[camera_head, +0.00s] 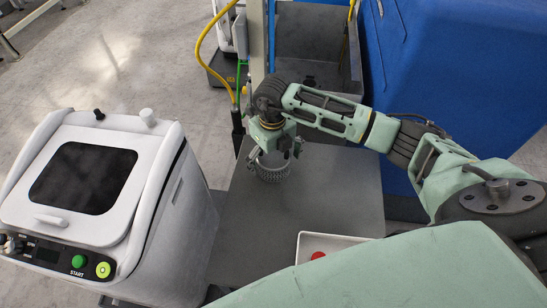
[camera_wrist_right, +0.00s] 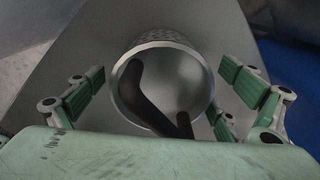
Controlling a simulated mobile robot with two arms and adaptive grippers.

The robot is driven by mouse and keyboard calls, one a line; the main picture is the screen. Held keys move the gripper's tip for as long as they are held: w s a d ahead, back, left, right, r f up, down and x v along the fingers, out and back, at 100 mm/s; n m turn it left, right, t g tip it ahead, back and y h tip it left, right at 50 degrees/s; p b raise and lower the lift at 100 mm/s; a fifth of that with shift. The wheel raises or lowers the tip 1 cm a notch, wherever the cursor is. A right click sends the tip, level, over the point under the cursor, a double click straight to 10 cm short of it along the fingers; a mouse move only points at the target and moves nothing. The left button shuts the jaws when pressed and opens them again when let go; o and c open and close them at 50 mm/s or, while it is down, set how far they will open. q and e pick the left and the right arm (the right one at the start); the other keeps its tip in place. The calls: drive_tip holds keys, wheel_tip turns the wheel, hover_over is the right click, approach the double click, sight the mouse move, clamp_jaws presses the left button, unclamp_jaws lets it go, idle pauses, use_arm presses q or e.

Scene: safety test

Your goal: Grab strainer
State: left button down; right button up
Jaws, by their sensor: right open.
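The strainer (camera_head: 272,170) is a round, perforated metal basket standing upright on the grey tabletop (camera_head: 330,190). In the right wrist view the strainer (camera_wrist_right: 163,85) shows from above, with a shiny rim and a dark curved handle running across its opening toward my gripper. My right gripper (camera_head: 274,150) is over the strainer, pointing down. In the wrist view its green fingers (camera_wrist_right: 158,88) are spread wide, one on each side of the strainer, with gaps visible between. It is open and holds nothing. My left gripper is not in view.
A white machine (camera_head: 100,200) with a dark window and START button stands left of the table. A grey post (camera_head: 258,50) and a blue machine (camera_head: 425,60) stand behind. Bare tabletop lies right of the strainer.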

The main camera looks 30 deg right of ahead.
drive_tip(key=shift+f, duration=0.75)
drive_tip(key=shift+c, duration=0.7)
drive_tip(key=c, duration=1.3)
drive_tip(key=shift+o, duration=0.2)
drive_tip(key=shift+r, duration=0.1)
